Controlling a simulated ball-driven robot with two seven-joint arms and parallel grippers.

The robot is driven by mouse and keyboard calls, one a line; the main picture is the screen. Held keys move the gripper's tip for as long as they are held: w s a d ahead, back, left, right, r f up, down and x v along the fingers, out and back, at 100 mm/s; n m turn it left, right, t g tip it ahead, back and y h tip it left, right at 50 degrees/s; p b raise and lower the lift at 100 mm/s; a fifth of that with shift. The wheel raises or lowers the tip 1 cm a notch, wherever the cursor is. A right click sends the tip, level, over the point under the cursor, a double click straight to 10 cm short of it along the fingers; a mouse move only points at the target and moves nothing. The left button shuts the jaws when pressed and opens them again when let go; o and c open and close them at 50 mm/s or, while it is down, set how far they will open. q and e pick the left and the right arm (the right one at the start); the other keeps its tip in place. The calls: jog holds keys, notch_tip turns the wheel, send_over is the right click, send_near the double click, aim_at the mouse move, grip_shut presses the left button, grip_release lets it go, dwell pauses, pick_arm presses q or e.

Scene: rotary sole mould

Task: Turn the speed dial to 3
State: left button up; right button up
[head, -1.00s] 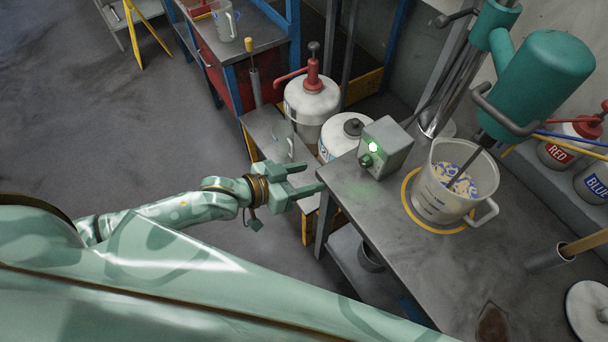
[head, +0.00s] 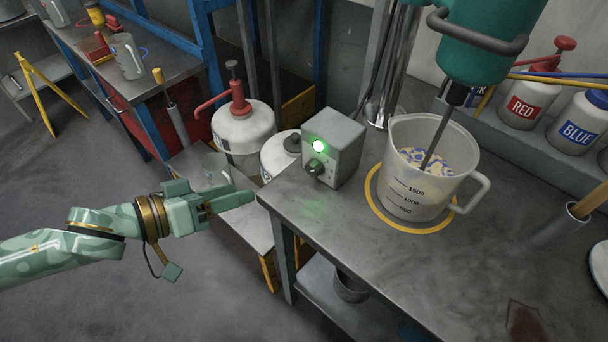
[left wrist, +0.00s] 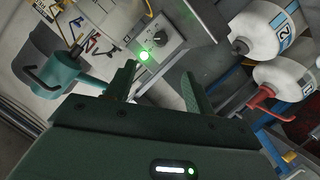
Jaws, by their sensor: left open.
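The speed dial (head: 314,168) is a small dark knob on the front of a grey control box (head: 341,148), below a lit green light (head: 319,146). The box stands at the table's left back part. In the left wrist view the dial (left wrist: 160,39) shows beyond my fingers, near the green light (left wrist: 144,56). My left gripper (head: 246,199) is open and empty, to the left of the table edge, apart from the dial and lower in the picture. Its two fingers (left wrist: 158,88) show in the left wrist view. The dial's number marks are too small to read. My right gripper is not in view.
A clear measuring jug (head: 415,190) stands on a yellow ring on the table (head: 400,270), under a teal mixer (head: 490,45). White canisters, one with a red pump (head: 238,105), stand behind my gripper. RED (head: 528,103) and BLUE (head: 580,122) bottles stand right.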

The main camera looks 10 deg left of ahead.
aim_at(310, 171)
pick_arm(q)
jog(key=b+x, duration=0.5)
jog(key=x, duration=1)
jog(key=shift+w+d+f, duration=0.1)
jog(key=shift+w+f, duration=0.05)
jog(key=shift+f, duration=0.1)
jog(key=shift+w+d, duration=0.3)
jog(key=shift+d, duration=0.05)
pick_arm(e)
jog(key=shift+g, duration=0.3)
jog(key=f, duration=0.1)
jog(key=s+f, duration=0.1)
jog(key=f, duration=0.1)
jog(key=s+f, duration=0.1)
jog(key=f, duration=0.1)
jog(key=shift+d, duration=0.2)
pick_arm(q)
jog(key=c, duration=1)
